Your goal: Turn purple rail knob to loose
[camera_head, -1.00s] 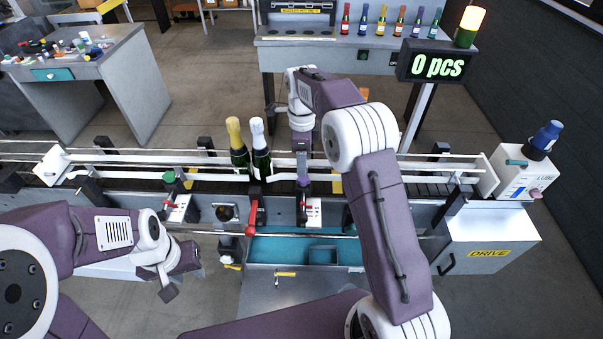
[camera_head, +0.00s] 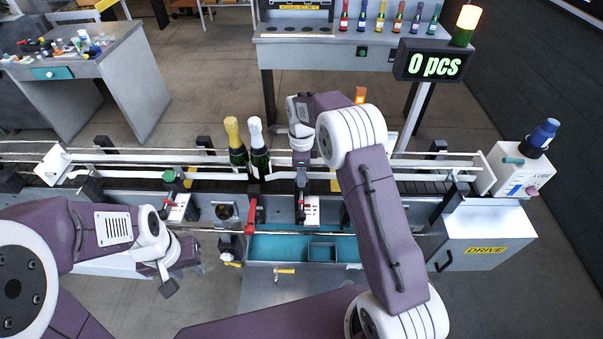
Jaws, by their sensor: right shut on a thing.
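My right gripper (camera_head: 301,176) points straight down over the conveyor's front rail and is shut at the spot of the purple rail knob. Its fingers hide the knob, so I cannot tell how far it is turned. A white scale plate with a red lever (camera_head: 303,209) sits just below it. The green rail knob (camera_head: 169,176) stands on the rail to the left, with a similar plate (camera_head: 180,208) below. My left gripper (camera_head: 172,277) hangs in front of the conveyor at lower left, away from the knobs; its jaws are not clear.
Two bottles, one gold-topped (camera_head: 235,145) and one white-topped (camera_head: 258,148), stand on the conveyor left of my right gripper. A red lever (camera_head: 251,215) and a teal tray (camera_head: 277,248) are in front. The drive box (camera_head: 485,237) is at right.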

